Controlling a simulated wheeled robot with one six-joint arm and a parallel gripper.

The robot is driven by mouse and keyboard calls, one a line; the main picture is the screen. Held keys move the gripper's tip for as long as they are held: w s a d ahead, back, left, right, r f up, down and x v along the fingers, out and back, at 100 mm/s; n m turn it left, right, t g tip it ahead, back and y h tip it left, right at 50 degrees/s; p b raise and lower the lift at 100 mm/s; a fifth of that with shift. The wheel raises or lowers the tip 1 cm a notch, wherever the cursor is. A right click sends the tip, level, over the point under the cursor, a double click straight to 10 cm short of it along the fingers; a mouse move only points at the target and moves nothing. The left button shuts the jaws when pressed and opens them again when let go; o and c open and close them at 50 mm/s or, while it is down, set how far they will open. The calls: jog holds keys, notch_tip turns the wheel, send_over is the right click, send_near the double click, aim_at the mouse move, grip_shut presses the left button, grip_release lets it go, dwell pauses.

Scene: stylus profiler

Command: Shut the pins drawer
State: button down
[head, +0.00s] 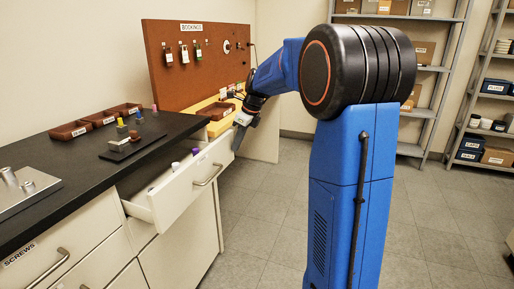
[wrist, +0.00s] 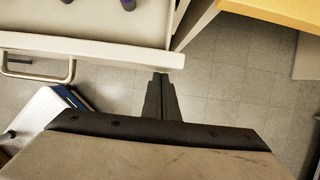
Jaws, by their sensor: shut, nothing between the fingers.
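The open drawer (head: 182,193) is pulled out of the white cabinet under the black worktop; its label is too small to read. It has a bar handle (head: 208,176) on its front, and purple and white items lie inside. My gripper (head: 238,136) is shut and empty, near the far end of the drawer front. In the wrist view my shut fingertips (wrist: 161,76) lie by the right end of the drawer front (wrist: 95,48), away from the handle (wrist: 37,68). I cannot tell whether they touch it.
The closed screws drawer (head: 30,268) is at the left. The black worktop (head: 80,168) holds reddish-brown trays (head: 70,130), a dark plate with coloured pegs (head: 132,146) and a metal plate (head: 22,195). A brown pegboard (head: 190,75) stands behind.

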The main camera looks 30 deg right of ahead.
jog(key=w+a, duration=0.2)
jog(key=w, duration=0.1)
jog(key=w+a, duration=0.5)
jog(key=w, duration=0.1)
jog(key=shift+w+a, duration=0.35)
jog(key=shift+w+a+r, duration=0.1)
jog(key=shift+w+a, duration=0.2)
jog(key=shift+w, duration=0.2)
